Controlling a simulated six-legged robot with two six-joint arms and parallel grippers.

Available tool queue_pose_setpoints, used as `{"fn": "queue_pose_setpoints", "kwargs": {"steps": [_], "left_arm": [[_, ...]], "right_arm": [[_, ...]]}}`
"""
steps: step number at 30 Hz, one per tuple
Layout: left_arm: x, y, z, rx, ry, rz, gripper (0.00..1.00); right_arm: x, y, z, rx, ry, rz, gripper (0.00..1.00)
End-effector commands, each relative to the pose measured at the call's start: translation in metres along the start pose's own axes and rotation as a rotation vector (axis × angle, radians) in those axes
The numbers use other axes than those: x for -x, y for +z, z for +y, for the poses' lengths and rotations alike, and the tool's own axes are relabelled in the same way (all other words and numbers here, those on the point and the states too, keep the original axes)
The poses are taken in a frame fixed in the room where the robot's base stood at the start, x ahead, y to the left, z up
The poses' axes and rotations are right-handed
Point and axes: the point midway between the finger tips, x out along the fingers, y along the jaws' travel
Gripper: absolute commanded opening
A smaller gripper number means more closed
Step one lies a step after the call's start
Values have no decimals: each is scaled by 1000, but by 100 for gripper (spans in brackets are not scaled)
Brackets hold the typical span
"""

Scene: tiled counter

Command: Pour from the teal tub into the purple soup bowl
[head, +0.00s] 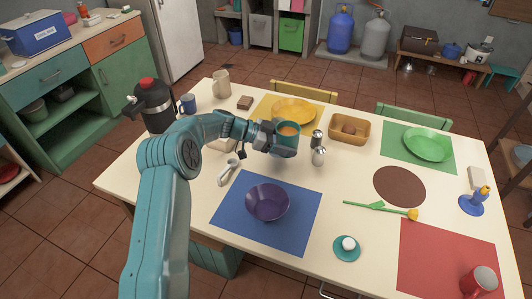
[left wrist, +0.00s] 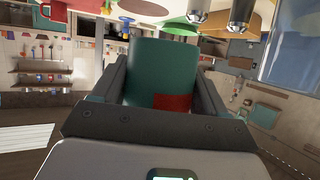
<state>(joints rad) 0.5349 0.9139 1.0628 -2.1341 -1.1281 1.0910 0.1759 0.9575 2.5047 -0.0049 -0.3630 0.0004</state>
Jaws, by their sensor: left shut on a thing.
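The teal tub (head: 287,146) is held upright above the table, with an orange-brown content showing at its open top. My left gripper (head: 270,140) is shut on it from the left side. In the left wrist view the tub (left wrist: 160,75) sits between the two fingers (left wrist: 160,100), with a red patch low on its wall. The purple soup bowl (head: 268,202) stands on a blue mat (head: 230,215), nearer the camera than the tub and a little to its left. The bowl looks empty. My right gripper does not show.
Two shakers (head: 318,157) stand just right of the tub. A yellow plate (head: 297,111) and a wooden basket (head: 349,128) lie behind. A dark jug (head: 155,105) and a blue mug (head: 188,104) stand at the left. A teal egg dish (head: 346,254) is right of the blue mat.

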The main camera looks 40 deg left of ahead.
Motion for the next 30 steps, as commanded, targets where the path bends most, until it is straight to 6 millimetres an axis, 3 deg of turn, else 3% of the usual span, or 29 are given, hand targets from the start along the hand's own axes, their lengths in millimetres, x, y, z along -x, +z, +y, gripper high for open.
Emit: {"fn": "queue_pose_setpoints", "kwargs": {"steps": [1,3,8,17,30], "left_arm": [[9,21,-3,-5,18,2,27],[20,44,-4,-16,35,3,27],[34,70,-6,-28,50,5,27],[36,78,5,-198,-20,11,27],[40,72,44,-332,-77,16,27]], "right_arm": [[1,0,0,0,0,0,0],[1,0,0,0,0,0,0],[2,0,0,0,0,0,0],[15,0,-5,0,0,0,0],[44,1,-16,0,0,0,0]]}}
